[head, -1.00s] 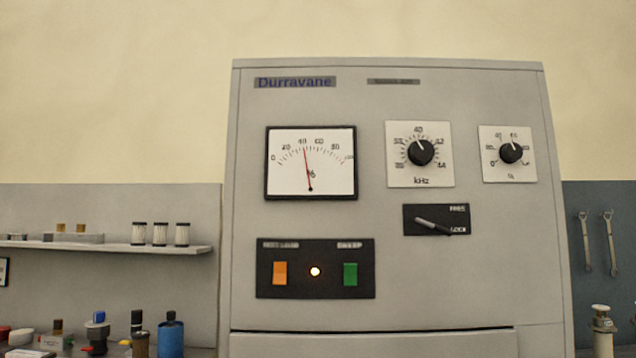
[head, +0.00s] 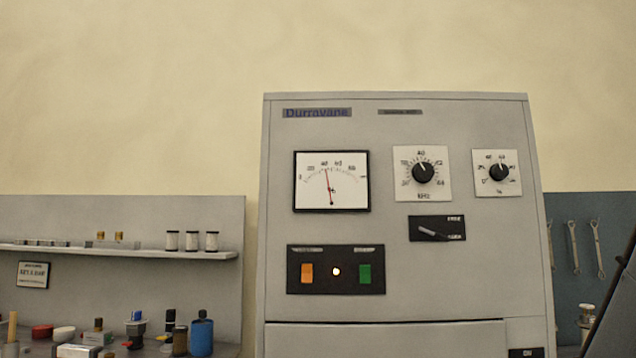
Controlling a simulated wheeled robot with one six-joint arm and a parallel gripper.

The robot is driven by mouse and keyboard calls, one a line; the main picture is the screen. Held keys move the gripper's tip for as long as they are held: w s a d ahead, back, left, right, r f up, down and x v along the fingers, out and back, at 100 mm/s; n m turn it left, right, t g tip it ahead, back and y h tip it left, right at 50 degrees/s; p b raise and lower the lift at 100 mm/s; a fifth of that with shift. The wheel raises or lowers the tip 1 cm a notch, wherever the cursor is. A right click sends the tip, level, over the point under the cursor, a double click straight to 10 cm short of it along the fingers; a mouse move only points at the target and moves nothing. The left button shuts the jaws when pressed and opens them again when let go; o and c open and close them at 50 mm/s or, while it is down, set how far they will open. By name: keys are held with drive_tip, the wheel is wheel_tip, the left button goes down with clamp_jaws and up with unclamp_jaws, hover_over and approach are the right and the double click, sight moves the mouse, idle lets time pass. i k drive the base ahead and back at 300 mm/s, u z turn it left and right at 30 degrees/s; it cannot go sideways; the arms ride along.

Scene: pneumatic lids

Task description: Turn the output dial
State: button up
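A grey machine (head: 400,285) labelled Durravane stands right of centre in the head view. Two black round knobs sit on white plates at its upper right. The right knob (head: 499,172), whose plate seems to carry a % mark, has its pointer close to straight up. The left knob (head: 423,173), on the kHz plate, points up and a little left. A meter (head: 332,182) shows a red needle just left of centre. A small lever (head: 433,232) on a black plate lies toward the LOCK side. My gripper is not in view.
A black panel holds an orange switch (head: 307,273), a lit lamp (head: 336,271) and a green switch (head: 365,273). A shelf (head: 120,251) and bench items, including a blue bottle (head: 201,334), stand left. Wrenches (head: 574,247) hang right. A dark diagonal shape crosses the lower right corner.

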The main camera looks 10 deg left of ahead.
sight(499, 172)
drive_tip(key=z, duration=0.4)
drive_tip(key=i, duration=0.4)
drive_tip(key=z, duration=0.95)
